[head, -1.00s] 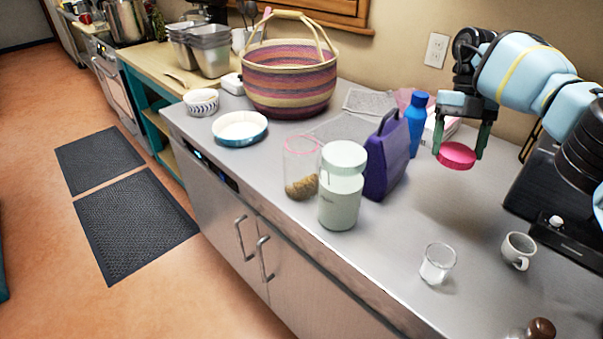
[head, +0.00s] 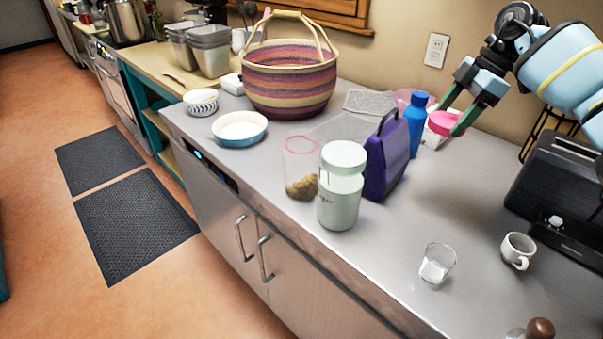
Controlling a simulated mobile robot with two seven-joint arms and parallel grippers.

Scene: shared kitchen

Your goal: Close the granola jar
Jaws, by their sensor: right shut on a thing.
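The granola jar (head: 301,168) is a clear jar with a pink rim, with granola in its bottom. It stands upright and open near the counter's front edge. My right gripper (head: 453,117) is shut on the pink lid (head: 439,122), above the counter at the back right, well apart from the jar. The lid is partly hidden by a finger. My left gripper is not in view.
A pale green canister (head: 341,200) stands just right of the jar. A purple lunch bag (head: 386,158) and a blue bottle (head: 415,122) stand between jar and lid. A glass (head: 437,264) and a mug (head: 517,250) are at front right.

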